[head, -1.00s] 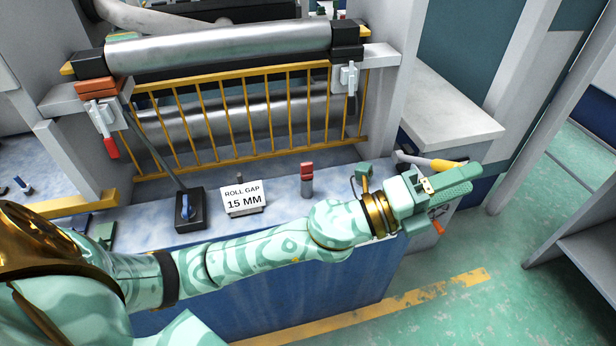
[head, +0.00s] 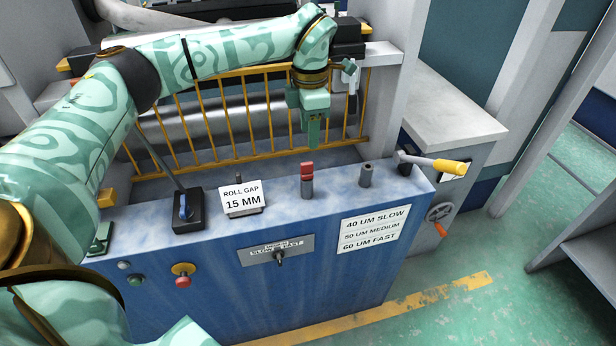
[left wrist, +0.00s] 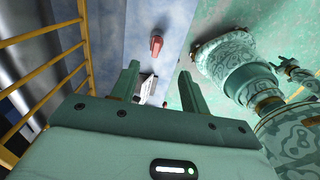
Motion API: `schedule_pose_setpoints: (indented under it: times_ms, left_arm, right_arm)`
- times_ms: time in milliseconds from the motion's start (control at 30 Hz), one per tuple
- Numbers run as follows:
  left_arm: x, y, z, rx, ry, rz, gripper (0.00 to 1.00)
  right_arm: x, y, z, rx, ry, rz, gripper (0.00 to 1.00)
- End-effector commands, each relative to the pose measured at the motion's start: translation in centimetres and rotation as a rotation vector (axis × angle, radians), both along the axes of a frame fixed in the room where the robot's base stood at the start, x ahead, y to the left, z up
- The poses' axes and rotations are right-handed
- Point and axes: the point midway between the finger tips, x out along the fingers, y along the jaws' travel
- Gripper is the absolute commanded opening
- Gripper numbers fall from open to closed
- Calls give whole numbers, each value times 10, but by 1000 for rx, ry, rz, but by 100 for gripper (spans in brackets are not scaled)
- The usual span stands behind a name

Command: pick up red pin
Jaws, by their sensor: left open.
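The red pin (head: 307,172) has a red top and a grey lower part. It stands upright on the blue console top, right of the roll gap sign. In the left wrist view its red top (left wrist: 155,46) shows beyond the fingers, above the gap between them. My left gripper (head: 314,136) points down above and behind the pin, in front of the yellow guard, and does not touch the pin. In the left wrist view its two fingers (left wrist: 158,85) are apart, with nothing held between them. My right gripper is not clearly seen.
A roll gap sign (head: 243,199) and a black lever base (head: 188,212) stand left of the pin. A grey post (head: 366,176) and a yellow-handled crank (head: 440,164) are to the right. The yellow barred guard (head: 235,115) and roller lie behind.

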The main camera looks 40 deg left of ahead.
Motion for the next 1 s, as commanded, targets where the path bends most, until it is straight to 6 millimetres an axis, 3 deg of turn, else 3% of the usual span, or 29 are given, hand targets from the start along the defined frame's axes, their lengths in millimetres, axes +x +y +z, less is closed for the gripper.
schedule_pose_setpoints:
  times_ms: [33, 200, 467, 767, 1000]
  left_arm:
    - [0, 0, -21, -1, 8, -1, 45]
    - [0, 0, -55, -2, 4, -1, 45]
    - [0, 1, -72, -3, 0, -1, 45]
    - [1, 8, -118, -2, 3, -3, 45]
    - [1, 8, -118, -3, -2, -2, 45]
  right_arm:
    - [-3, 0, -8, 1, 8, 0, 48]
    - [-7, 2, -18, 2, 17, -1, 48]
    - [-10, 2, -24, 3, 23, -1, 48]
    - [-18, 2, -44, 2, 44, -1, 48]
    - [-18, 2, -43, 2, 43, -1, 48]
